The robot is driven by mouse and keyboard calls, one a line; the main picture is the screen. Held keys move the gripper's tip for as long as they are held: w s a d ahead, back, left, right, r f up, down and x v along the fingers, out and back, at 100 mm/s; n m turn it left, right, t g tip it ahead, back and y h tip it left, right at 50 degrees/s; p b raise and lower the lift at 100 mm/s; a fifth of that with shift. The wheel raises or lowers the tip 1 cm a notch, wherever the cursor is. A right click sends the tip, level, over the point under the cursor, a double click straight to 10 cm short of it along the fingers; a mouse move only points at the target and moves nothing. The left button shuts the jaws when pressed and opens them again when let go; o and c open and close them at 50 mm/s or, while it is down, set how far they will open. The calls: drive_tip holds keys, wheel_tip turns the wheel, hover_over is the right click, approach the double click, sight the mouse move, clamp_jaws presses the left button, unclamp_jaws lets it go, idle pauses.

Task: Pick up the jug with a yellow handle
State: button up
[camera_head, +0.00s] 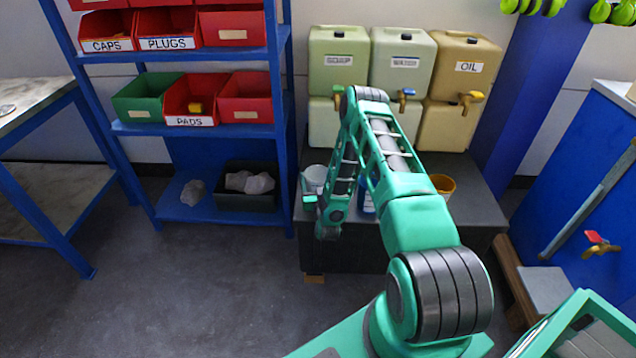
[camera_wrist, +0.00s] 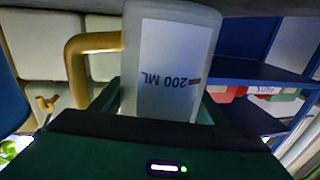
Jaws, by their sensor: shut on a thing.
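The jug with a yellow handle (camera_wrist: 170,65) is pale and cloudy, with a white label reading "200 ML" upside down in the wrist view. Its yellow handle (camera_wrist: 88,45) sticks out to the left there. My gripper (camera_wrist: 165,112) is shut on the jug's body, with its fingers on either side. In the head view my gripper (camera_head: 311,196) is low at the left end of the dark bench, and the pale jug (camera_head: 315,176) shows just behind it. The handle is hidden in the head view. I cannot tell whether the jug touches the bench.
The dark bench (camera_head: 470,182) also bears a blue item (camera_head: 367,206), mostly behind my arm, and an orange-yellow cup (camera_head: 442,184). Several canisters (camera_head: 402,62) stand stacked at the back. A blue shelf (camera_head: 212,132) with bins is at the left.

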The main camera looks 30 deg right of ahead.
sight(315, 171)
drive_tip(key=r, duration=0.3)
drive_tip(key=shift+a+r, duration=0.3)
drive_tip(key=shift+r, duration=0.1)
drive_tip(key=s+a+r+n+y, duration=0.1)
drive_tip(key=a+r+n+y, duration=0.1)
drive_tip(key=a+r, duration=0.4)
drive_tip(key=s+a+r+n+t+y, duration=0.1)
drive_tip(key=a+r+y, duration=0.4)
drive_tip(key=a, duration=0.8)
drive_tip(key=shift+s+r+n, duration=0.7)
drive_tip(key=shift+s+n, duration=0.05)
drive_tip(key=shift+n, duration=0.05)
